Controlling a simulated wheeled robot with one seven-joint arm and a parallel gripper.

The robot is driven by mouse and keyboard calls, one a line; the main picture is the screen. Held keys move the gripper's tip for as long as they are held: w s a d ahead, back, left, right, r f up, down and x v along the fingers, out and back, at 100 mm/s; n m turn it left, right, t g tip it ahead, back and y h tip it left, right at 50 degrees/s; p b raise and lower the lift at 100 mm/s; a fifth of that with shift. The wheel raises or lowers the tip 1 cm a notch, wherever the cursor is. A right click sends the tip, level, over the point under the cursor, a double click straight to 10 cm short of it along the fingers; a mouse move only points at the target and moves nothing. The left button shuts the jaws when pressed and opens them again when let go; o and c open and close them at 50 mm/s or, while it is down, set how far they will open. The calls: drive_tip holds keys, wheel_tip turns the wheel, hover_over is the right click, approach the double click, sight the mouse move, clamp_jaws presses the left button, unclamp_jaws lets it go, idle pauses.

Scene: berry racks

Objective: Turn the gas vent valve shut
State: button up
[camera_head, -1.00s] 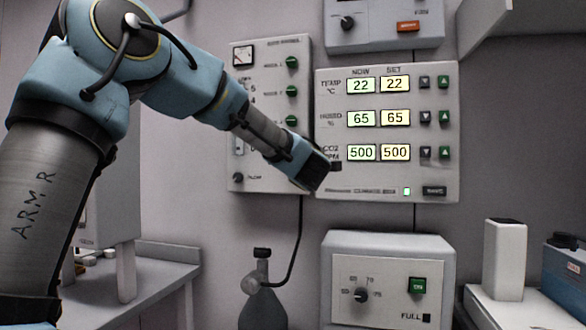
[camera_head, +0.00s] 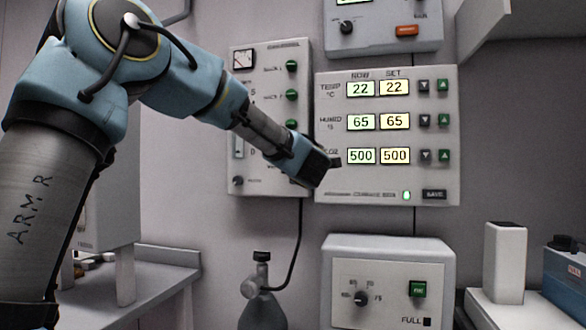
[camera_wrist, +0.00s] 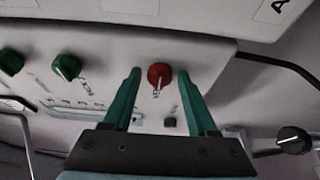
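A red knob (camera_wrist: 160,76), which looks like the gas vent valve, sits on the pale gas panel in the wrist view. A small white pointer mark on it points toward the bottom of that picture. My gripper (camera_wrist: 159,75) is open, with one green finger on each side of the knob and a visible gap on both sides. In the head view my gripper (camera_head: 335,162) is in front of the lower right edge of the gas panel (camera_head: 262,180), and the red knob is hidden behind it.
Green knobs (camera_wrist: 66,66) line the same panel beside the red one. The climate panel (camera_head: 335,190) with lit displays stands close to the right of my gripper. A grey gas bottle (camera_head: 262,308) with a hose and a dial box (camera_head: 440,250) are below.

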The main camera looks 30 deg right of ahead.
drive_tip(key=shift+o, duration=0.6)
drive_tip(key=b+v, duration=0.2)
drive_tip(key=v, duration=0.9)
